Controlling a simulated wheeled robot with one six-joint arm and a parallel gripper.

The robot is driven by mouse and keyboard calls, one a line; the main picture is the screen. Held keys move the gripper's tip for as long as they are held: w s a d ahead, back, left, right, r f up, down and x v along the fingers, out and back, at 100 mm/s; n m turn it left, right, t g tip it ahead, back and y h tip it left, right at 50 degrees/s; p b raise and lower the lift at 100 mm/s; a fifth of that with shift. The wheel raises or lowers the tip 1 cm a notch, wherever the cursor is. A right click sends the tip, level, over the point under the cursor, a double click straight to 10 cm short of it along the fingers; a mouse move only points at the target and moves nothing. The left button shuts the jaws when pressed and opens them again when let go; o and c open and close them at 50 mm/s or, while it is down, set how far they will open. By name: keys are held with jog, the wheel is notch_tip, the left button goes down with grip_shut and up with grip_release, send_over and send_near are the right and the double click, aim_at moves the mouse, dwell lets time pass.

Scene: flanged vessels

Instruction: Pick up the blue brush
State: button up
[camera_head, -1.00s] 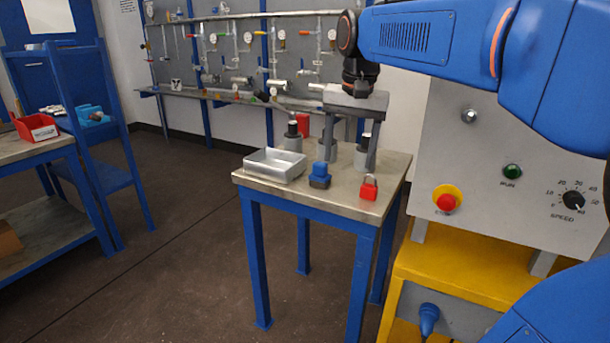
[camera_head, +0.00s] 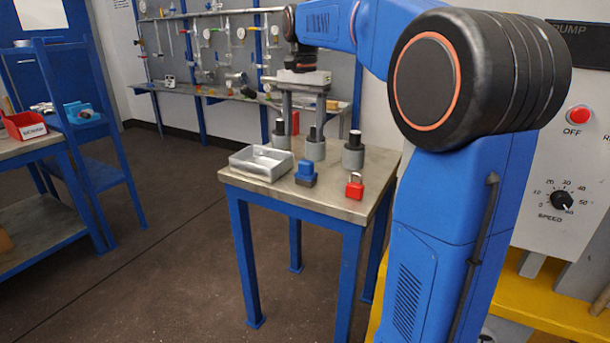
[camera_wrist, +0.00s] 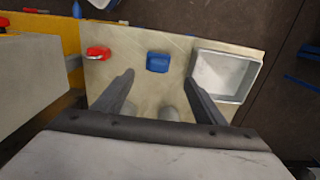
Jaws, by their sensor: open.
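The blue brush (camera_head: 306,173) is a small block with a blue top and a dark lower part. It stands on the small table near its front edge, between the metal tray and the red padlock. In the wrist view the blue brush (camera_wrist: 158,62) lies beyond the fingertips, between their lines. My gripper (camera_head: 302,110) is open and points down above the back of the table, over the grey cylinders. In the wrist view my gripper (camera_wrist: 160,80) has its two fingers wide apart with nothing held between them.
The metal tray (camera_head: 233,163) is left of the brush, and the red padlock (camera_head: 355,186) is right of it. Several grey cylinders with black tops (camera_head: 315,147) stand behind. A pipe panel (camera_head: 215,55) is at the back; a control cabinet (camera_head: 560,180) is at the right.

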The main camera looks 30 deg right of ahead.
aim_at(306, 161)
notch_tip(306, 161, down, 7)
jog(key=shift+r, duration=0.1)
jog(key=shift+d+f, duration=0.15)
jog(key=shift+f, duration=1.15)
jog(key=shift+d+f, duration=0.15)
jog(key=shift+f, duration=1.15)
jog(key=c, duration=1.2)
